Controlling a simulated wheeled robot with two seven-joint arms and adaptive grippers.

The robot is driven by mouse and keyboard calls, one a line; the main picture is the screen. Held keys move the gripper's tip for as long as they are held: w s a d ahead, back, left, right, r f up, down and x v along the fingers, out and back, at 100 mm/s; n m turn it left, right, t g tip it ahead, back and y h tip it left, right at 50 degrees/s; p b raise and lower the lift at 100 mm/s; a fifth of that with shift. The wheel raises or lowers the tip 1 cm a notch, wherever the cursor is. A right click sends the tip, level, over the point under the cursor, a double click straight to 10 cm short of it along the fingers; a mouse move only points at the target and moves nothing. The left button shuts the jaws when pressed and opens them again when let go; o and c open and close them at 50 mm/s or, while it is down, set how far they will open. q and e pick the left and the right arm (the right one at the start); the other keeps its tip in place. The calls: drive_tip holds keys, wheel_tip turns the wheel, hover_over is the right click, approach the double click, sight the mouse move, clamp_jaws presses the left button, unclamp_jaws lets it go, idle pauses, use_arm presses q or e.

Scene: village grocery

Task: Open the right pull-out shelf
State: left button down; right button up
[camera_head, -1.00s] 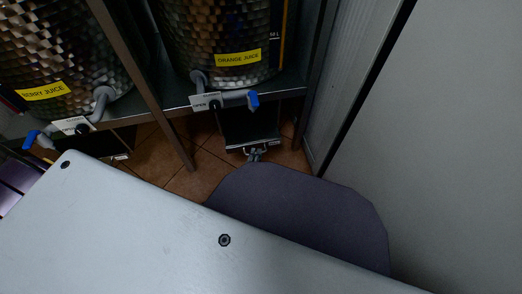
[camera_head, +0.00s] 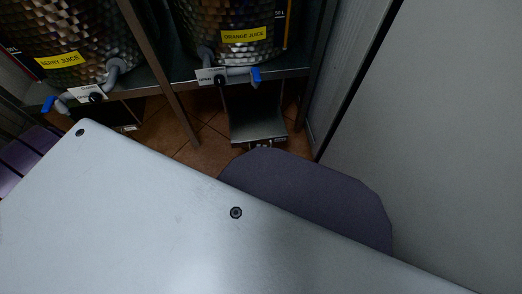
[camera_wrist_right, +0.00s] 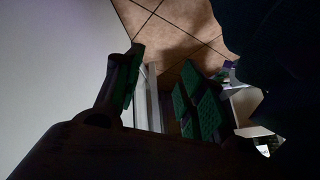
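The right pull-out shelf (camera_head: 258,122) is a dark metal tray low under the orange juice tank (camera_head: 228,25). It sticks out in front of the rack, well past the left pull-out shelf (camera_head: 128,127) under the berry juice tank (camera_head: 75,48). My right gripper's tips barely show at the tray's front edge in the head view, mostly hidden by my own body. In the right wrist view my right gripper (camera_wrist_right: 162,98) has its green-padded fingers apart, with a pale bar (camera_wrist_right: 150,100) between them. Contact with the bar is unclear. My left gripper is out of view.
Taps with blue handles (camera_head: 256,75) jut from the tanks above the shelves. A rack post (camera_head: 150,65) stands between the two tanks. A pale wall or panel (camera_head: 440,150) closes off the right side. Brown floor tiles (camera_head: 205,140) show around the shelf.

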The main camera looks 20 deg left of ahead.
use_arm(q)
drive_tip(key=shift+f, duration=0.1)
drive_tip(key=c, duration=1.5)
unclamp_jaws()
use_arm(e)
drive_tip(key=shift+w+r, duration=0.1)
drive_tip(key=shift+w, duration=0.1)
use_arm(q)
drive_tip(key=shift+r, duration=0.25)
